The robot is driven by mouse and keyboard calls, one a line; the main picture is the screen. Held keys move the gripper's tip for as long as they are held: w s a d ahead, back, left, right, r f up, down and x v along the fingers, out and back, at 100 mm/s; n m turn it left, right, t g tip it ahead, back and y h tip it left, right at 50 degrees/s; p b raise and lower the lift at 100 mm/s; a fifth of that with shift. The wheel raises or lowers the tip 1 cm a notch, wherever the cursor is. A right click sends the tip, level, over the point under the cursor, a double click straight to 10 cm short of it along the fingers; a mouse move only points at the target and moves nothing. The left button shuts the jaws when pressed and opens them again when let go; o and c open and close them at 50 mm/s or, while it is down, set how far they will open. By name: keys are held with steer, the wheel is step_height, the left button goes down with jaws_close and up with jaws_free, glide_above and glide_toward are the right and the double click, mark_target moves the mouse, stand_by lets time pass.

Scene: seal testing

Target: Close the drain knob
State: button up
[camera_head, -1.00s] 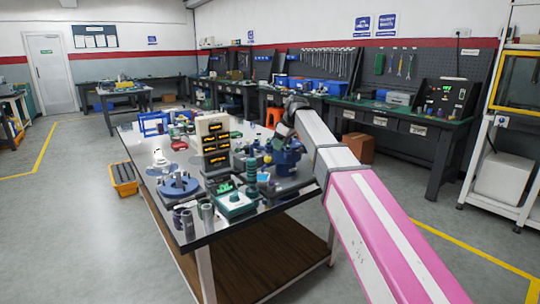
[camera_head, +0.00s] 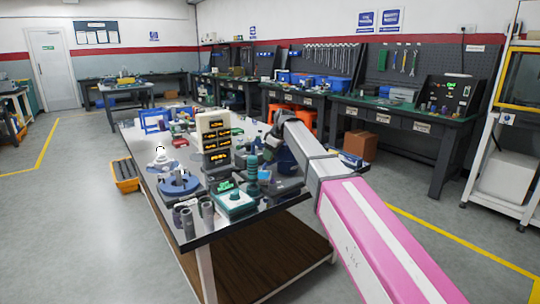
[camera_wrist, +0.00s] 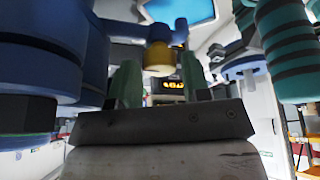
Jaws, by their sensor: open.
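A small blue knob with a yellow collar (camera_wrist: 158,55) shows ahead of my gripper in the wrist view; it may be the drain knob. My gripper (camera_wrist: 160,78) is open, with one greenish finger on each side below the yellow collar. I cannot tell whether the fingers touch it. A large blue body (camera_wrist: 45,45) fills the left of the wrist view. In the head view my gripper is near the blue apparatus (camera_head: 287,160) on the steel table (camera_head: 240,226), and my arm hides much of that apparatus. The knob cannot be made out there.
A teal ribbed column (camera_wrist: 290,50) stands close on the right in the wrist view. In the head view, a display tower (camera_head: 216,140), a blue round fixture (camera_head: 178,185), a green-topped box (camera_head: 234,204) and grey cylinders (camera_head: 207,212) crowd the table left of my arm.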

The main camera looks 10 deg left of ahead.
steer(key=shift+a+f, duration=0.1)
steer(key=shift+f, duration=0.15)
steer(key=c, duration=0.7)
steer(key=shift+o, duration=0.3)
